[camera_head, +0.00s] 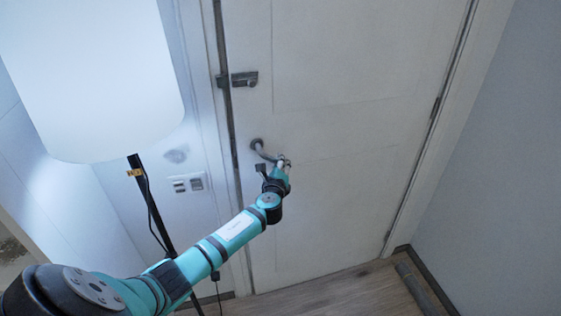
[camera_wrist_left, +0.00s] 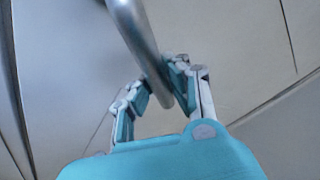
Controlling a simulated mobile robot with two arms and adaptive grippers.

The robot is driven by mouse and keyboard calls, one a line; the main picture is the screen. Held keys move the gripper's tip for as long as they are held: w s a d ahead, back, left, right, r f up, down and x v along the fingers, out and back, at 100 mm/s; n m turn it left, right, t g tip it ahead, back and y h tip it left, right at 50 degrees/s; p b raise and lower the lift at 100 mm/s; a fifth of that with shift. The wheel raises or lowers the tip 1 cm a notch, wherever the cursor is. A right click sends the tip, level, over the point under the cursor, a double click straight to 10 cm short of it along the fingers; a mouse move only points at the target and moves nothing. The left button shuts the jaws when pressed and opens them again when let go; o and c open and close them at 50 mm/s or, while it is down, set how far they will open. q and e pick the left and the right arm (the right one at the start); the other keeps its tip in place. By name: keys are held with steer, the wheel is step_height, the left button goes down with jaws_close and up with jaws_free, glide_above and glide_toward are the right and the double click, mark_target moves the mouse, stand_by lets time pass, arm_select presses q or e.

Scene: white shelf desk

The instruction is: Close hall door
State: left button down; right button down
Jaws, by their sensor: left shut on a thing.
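The white hall door (camera_head: 355,110) stands in its frame ahead of me in the head view, with a dark gap along its left edge. A metal lever handle (camera_head: 260,148) is on its left side, and it also shows as a grey bar in the left wrist view (camera_wrist_left: 135,30). My left gripper (camera_head: 284,162) is at the free end of the handle. In the left wrist view its fingers (camera_wrist_left: 160,88) are on both sides of the bar, shut on it. My right gripper is not in view.
A floor lamp with a white shade (camera_head: 90,80) and black pole (camera_head: 150,205) stands left of the door, close to my left arm. A latch (camera_head: 238,79) sits above the handle. Wall sockets (camera_head: 188,183) are at left. Wooden floor (camera_head: 340,292) lies below.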

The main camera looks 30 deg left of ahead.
arm_select(q)
steer(key=shift+r, duration=0.1)
steer(key=shift+w+a+b, duration=0.5)
steer(key=shift+w+a, duration=0.1)
steer(key=shift+a, duration=0.2)
steer(key=c, duration=1.2)
jaws_free()
steer(key=shift+s, duration=0.1)
steer(key=shift+s+d, duration=0.1)
steer(key=v, duration=1.1)
steer(key=shift+s+d, duration=0.2)
steer(key=shift+s, duration=0.15)
